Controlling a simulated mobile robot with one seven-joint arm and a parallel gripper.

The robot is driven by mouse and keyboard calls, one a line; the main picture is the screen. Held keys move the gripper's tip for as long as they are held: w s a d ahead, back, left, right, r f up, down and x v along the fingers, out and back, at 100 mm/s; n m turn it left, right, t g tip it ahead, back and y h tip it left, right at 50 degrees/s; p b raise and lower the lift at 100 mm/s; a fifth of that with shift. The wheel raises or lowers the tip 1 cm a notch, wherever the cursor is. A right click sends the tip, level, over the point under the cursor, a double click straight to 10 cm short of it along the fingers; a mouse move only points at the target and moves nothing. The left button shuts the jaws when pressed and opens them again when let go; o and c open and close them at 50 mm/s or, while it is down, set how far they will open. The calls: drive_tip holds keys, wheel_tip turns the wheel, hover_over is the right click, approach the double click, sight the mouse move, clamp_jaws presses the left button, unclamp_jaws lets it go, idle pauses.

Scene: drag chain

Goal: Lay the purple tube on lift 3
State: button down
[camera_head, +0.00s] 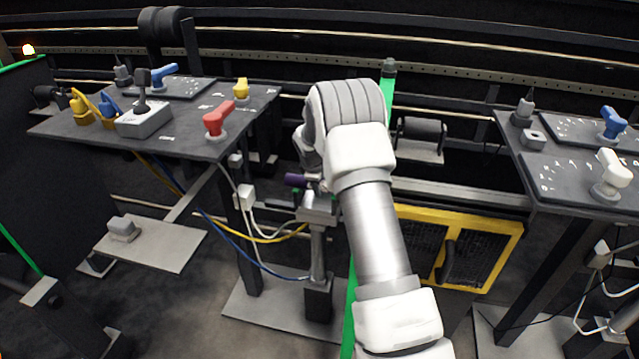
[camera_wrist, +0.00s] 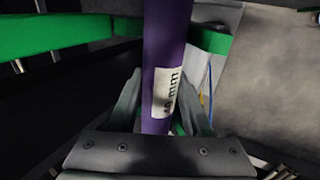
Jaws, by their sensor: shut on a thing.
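The purple tube (camera_wrist: 165,45) runs up through the middle of the wrist view, with a white label whose lettering ends in "mm". My gripper (camera_wrist: 163,90) is shut on it, one finger on each side. In the head view only a short end of the purple tube (camera_head: 295,180) shows left of my wrist. My arm hides the rest of it and most of the gripper. Just below the tube stands a lift post with a grey head (camera_head: 318,212); I cannot read a number on it. Whether the tube touches the lift head is not clear.
A dark table with red (camera_head: 218,118), blue and yellow handles stands at the left. Another table with a white knob (camera_head: 610,172) stands at the right. A yellow-framed black mesh panel (camera_head: 480,258) lies right of my arm. A green bar (camera_head: 348,315) passes behind my arm.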

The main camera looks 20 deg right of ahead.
drive_tip(key=shift+f, duration=0.1)
drive_tip(key=shift+c, duration=1.3)
unclamp_jaws()
drive_tip(key=p+v, duration=0.3)
drive_tip(key=v, duration=1.4)
drive_tip(key=shift+s+a+r, duration=0.1)
drive_tip(key=shift+s+r, duration=0.05)
drive_tip(key=shift+r, duration=0.05)
